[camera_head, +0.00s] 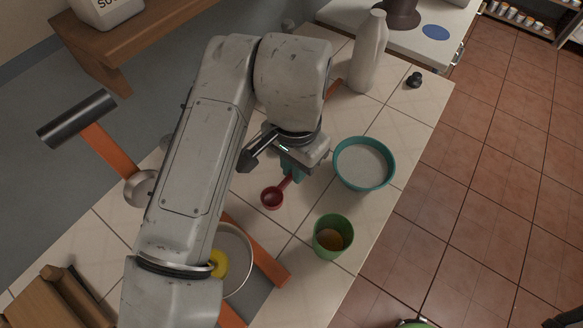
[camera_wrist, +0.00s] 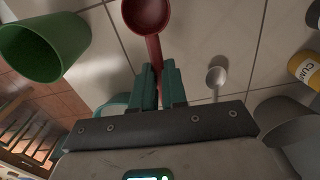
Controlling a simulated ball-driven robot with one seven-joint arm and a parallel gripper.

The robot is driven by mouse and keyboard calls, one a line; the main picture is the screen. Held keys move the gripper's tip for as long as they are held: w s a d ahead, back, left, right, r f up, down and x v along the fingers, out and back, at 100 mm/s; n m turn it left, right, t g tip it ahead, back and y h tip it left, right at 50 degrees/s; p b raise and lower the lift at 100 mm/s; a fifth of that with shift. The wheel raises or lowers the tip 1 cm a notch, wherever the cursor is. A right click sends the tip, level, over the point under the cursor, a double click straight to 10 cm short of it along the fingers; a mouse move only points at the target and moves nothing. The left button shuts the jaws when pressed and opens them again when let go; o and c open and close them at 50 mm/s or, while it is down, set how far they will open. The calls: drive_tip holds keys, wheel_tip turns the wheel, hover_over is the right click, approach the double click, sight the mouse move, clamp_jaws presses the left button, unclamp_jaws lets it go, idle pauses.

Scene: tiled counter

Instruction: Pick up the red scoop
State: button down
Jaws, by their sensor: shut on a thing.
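The red scoop (camera_head: 271,198) is a small round cup with a short handle, over the tiled counter (camera_head: 315,290) in the head view. In the wrist view the scoop (camera_wrist: 147,14) shows its bowl at the top and its handle running down between the teal fingertips. My gripper (camera_head: 292,172) is shut on the scoop's handle; the fingers show on both sides of it in the wrist view (camera_wrist: 159,88). I cannot tell whether the scoop touches the counter.
A teal bowl of white contents (camera_head: 364,164) is close right of my gripper. A green cup (camera_head: 332,237) stands nearer the front. A white bottle (camera_head: 369,52) and a black stopper (camera_head: 414,80) are farther back. A small pale spoon (camera_wrist: 216,78) lies right of the fingers.

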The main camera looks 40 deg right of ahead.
drive_tip(key=s+a+r, duration=0.3)
drive_tip(key=s+r, duration=0.5)
drive_tip(key=s, duration=0.4)
drive_tip(key=shift+a+r, duration=0.2)
drive_tip(key=shift+a, duration=0.15)
drive_tip(key=shift+s, duration=0.1)
drive_tip(key=c, duration=1.7)
unclamp_jaws()
clamp_jaws()
